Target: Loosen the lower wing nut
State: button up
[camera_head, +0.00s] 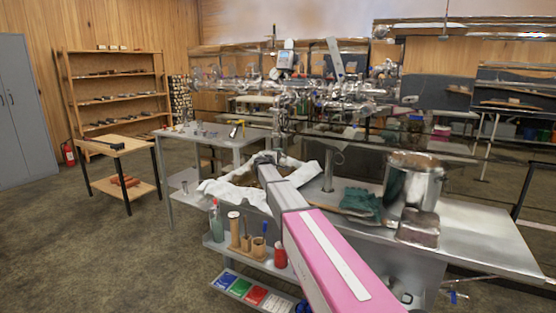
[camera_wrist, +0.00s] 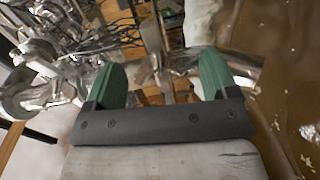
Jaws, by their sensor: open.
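In the wrist view, my gripper (camera_wrist: 162,82) is open, with its two green fingertips wide apart. A shiny metal fitting (camera_wrist: 157,70) shows in the gap just beyond the fingertips. It may be a wing nut, but blur keeps me from telling, and I cannot see whether the fingers touch it. Which nut is the lower one is not clear. In the head view, my arm reaches away toward the cluttered metal pipework (camera_head: 300,92), and the fingertips and wing nuts cannot be made out.
Shiny metal parts (camera_wrist: 45,85) crowd the left of the wrist view. A brown wet-looking surface (camera_wrist: 290,60) fills the right. In the head view, a white cloth (camera_head: 232,192), green gloves (camera_head: 360,201) and a large steel pot (camera_head: 413,183) lie around my arm. Open floor is at left.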

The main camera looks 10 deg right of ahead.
jog(key=shift+c, duration=0.3)
jog(key=c, duration=0.9)
jog(key=shift+o, duration=0.2)
jog(key=shift+r+n+g, duration=0.1)
jog(key=shift+n+g, duration=0.7)
jog(key=shift+n, duration=1.2)
jog(key=o, duration=0.9)
